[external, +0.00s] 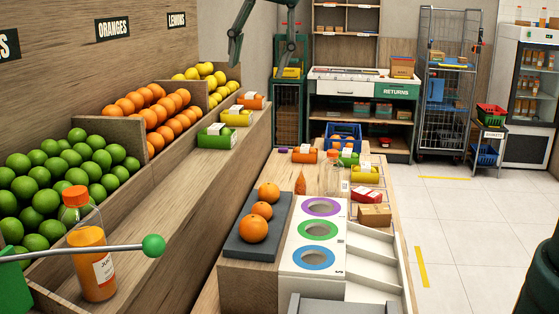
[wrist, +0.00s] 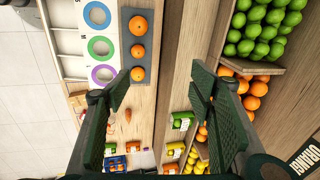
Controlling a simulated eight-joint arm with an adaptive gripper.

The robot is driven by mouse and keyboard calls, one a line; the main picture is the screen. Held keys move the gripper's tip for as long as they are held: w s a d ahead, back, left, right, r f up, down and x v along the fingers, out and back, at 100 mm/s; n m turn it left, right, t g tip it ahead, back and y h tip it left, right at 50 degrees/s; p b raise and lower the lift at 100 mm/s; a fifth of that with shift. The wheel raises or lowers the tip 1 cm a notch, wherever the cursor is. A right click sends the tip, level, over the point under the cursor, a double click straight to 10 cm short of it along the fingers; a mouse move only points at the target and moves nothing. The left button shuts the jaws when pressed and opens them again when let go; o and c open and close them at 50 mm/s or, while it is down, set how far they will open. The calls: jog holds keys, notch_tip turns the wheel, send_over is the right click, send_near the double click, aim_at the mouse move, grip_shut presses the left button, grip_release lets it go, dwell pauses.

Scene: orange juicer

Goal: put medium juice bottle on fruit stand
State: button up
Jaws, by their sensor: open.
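An upright juice bottle (external: 92,262) with an orange cap and orange juice stands in the left foreground of the external view. A smaller clear bottle (external: 332,172) with an orange cap stands on the wooden table behind the ring board. Which one is the medium bottle, I cannot tell. The wooden fruit stand (external: 185,188) runs along the left wall with limes, oranges and lemons; its ledge also shows in the wrist view (wrist: 177,70). My gripper (external: 263,48) is open and empty, high above the scene; its spread fingers fill the wrist view (wrist: 160,76).
Three oranges (external: 261,210) lie on a dark tray beside a white board with coloured rings (external: 317,230). Green, yellow and orange labelled packs (external: 216,136) sit on the stand's ledge.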

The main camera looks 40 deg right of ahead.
jog(key=s+d+f+n+t, duration=0.15)
jog(key=s+d, duration=0.25)
jog(key=d, duration=0.8)
jog(key=s+d+f+n+t, duration=0.1)
jog(key=s+d+n, duration=0.15)
jog(key=d, duration=0.95)
jog(key=s+d+f+n+t, duration=0.1)
jog(key=s+d+f+n, duration=0.1)
jog(key=s+d+f, duration=0.3)
jog(key=s+d+f+n+t+h, duration=0.1)
jog(key=s+d+f+n, duration=0.1)
jog(key=s+d+f, duration=0.4)
jog(key=s+d, duration=0.4)
jog(key=d, duration=0.3)
jog(key=shift+s+d+f+h, duration=0.25)
jog(key=shift+d+f+h, duration=0.05)
